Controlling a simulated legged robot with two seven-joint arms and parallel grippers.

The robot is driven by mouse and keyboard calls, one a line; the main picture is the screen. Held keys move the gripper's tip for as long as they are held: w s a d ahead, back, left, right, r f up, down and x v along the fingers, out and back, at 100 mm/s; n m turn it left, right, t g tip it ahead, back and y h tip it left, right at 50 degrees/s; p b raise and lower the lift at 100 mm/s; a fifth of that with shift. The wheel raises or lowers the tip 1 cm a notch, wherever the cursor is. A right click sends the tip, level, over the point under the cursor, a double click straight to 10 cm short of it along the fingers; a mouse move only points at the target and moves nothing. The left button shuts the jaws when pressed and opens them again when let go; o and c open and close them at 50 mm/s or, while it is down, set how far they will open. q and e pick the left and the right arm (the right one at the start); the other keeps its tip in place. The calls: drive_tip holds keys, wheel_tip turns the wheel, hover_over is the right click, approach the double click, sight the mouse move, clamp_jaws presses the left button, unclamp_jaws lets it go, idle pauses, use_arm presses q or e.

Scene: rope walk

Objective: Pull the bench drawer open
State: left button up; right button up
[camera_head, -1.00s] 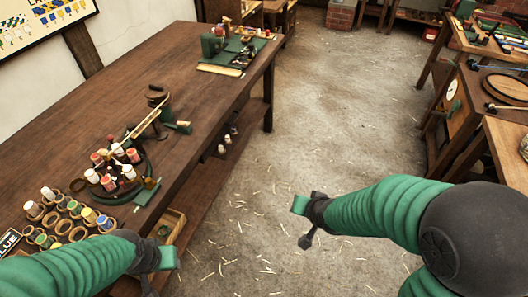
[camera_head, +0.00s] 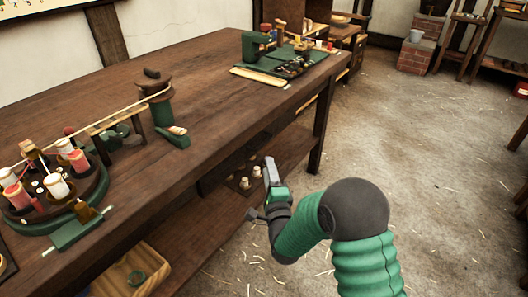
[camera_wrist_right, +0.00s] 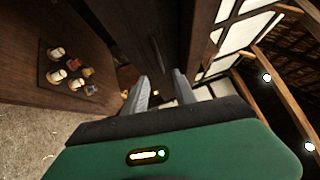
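The long dark-wood bench (camera_head: 215,108) runs from the lower left to the back of the head view. I cannot make out its drawer or handle clearly; the face under the top is dark. My right gripper (camera_head: 258,190) is beside the bench's near side, below the level of the top, in front of the lower shelf. In the wrist view my right gripper (camera_wrist_right: 161,92) has its two fingers apart with nothing seen between them. Dark wood of the bench (camera_wrist_right: 125,25) rises close beyond the fingers. My left gripper is out of view.
A dark tray with several small white-topped items (camera_wrist_right: 68,68) is on the lower shelf. A wooden box (camera_head: 128,275) holding a green ring is at lower left. A bench leg (camera_head: 322,125) stands beyond my right gripper.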

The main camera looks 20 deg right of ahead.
sight(264, 144)
drive_tip(key=w+d+r+b, duration=0.1)
drive_tip(key=w+d+b, duration=0.1)
drive_tip(key=w, duration=0.8)
drive_tip(key=shift+w+b, duration=0.15)
drive_tip(key=shift+b, duration=0.25)
clamp_jaws()
drive_tip(key=shift+a+f, duration=0.1)
drive_tip(key=shift+f, duration=0.05)
idle(0.5)
